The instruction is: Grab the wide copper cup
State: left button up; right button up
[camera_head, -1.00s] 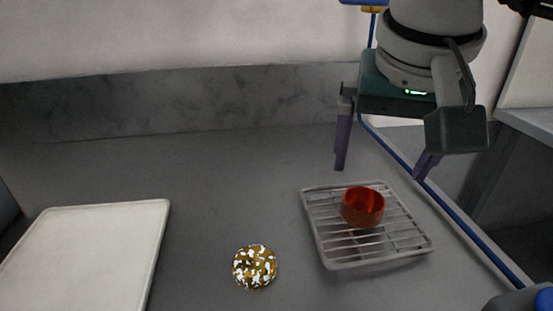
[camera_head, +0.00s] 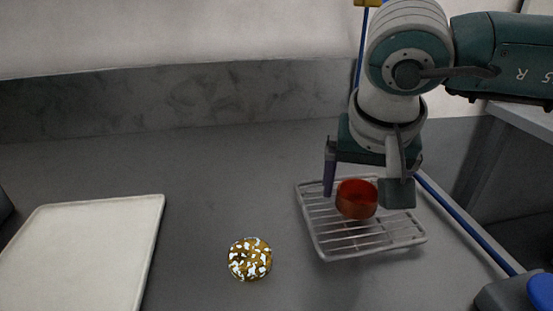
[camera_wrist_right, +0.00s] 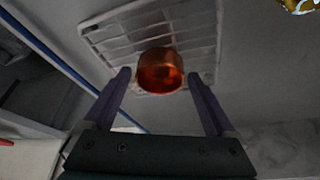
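The wide copper cup (camera_head: 356,200) is reddish and stands upright on a wire rack (camera_head: 326,246). In the right wrist view the cup (camera_wrist_right: 160,72) lies ahead of and between the spread fingers, with the rack (camera_wrist_right: 110,30) behind it. My right gripper (camera_head: 362,190) is open and low over the rack, one finger on the left of the cup; its other finger is largely hidden by the wrist parts. In the right wrist view the right gripper (camera_wrist_right: 162,90) shows a gap on both sides of the cup. My left gripper is not in view.
A round brown and white patterned object (camera_head: 249,259) sits left of the rack. A pale tray (camera_head: 85,250) lies at the left. A blue rail (camera_head: 465,231) runs along the right edge, with a grey and blue object (camera_head: 530,292) at the lower right. The counter between is clear.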

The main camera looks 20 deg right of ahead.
jog(key=shift+r, duration=0.1)
jog(key=c, duration=1.3)
